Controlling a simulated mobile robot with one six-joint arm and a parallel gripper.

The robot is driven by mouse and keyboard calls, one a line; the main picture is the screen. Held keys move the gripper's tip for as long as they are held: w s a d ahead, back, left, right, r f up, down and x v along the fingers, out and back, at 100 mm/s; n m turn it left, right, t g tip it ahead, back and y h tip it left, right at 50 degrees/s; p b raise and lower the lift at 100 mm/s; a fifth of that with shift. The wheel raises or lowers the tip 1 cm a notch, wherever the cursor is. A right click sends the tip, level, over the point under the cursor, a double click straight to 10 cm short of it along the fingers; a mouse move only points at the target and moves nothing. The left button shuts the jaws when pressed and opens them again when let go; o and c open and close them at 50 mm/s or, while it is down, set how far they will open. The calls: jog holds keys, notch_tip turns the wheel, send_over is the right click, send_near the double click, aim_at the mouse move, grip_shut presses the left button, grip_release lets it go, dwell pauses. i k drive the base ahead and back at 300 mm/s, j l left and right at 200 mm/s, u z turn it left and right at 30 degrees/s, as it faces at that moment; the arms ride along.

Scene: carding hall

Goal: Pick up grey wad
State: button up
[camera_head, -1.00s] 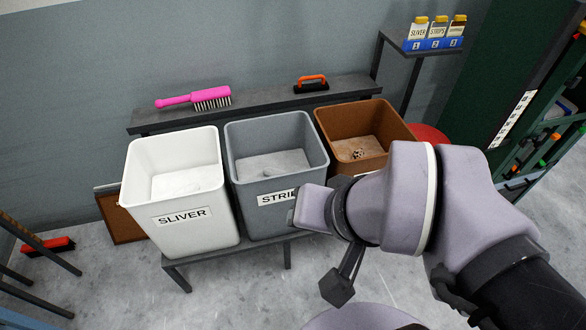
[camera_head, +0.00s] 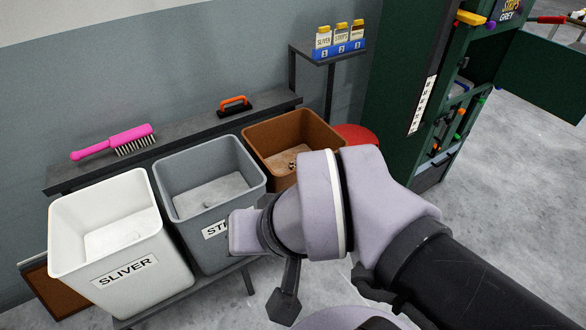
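I cannot make out a clear grey wad. A faint pale lump (camera_head: 208,203) lies on the grey floor of the grey bin (camera_head: 178,160), whose label is partly hidden by my wrist. A small dark speckled clump (camera_head: 292,165) lies in the brown bin (camera_head: 262,128), close behind my wrist. My arm reaches in from the lower right. A dark part at its end, perhaps my gripper (camera_head: 284,303), hangs in front of the bin stand. Its fingers do not show clearly, and I see nothing held.
A white bin (camera_head: 62,215) labelled SLIVER stands left. A pink brush (camera_head: 115,142) and an orange-handled tool (camera_head: 234,105) lie on the shelf behind. Small bottles stand in a blue rack (camera_head: 340,48). A dark green machine (camera_head: 390,75) stands right, with open floor (camera_head: 500,170) beyond.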

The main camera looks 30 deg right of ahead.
aim_at(209, 201)
jog(key=i+u, duration=0.2)
jog(key=i, duration=0.2)
jog(key=i+l+u, duration=0.15)
jog(key=i, duration=0.25)
jog(key=i+l+u, duration=0.2)
jog(key=i, duration=0.15)
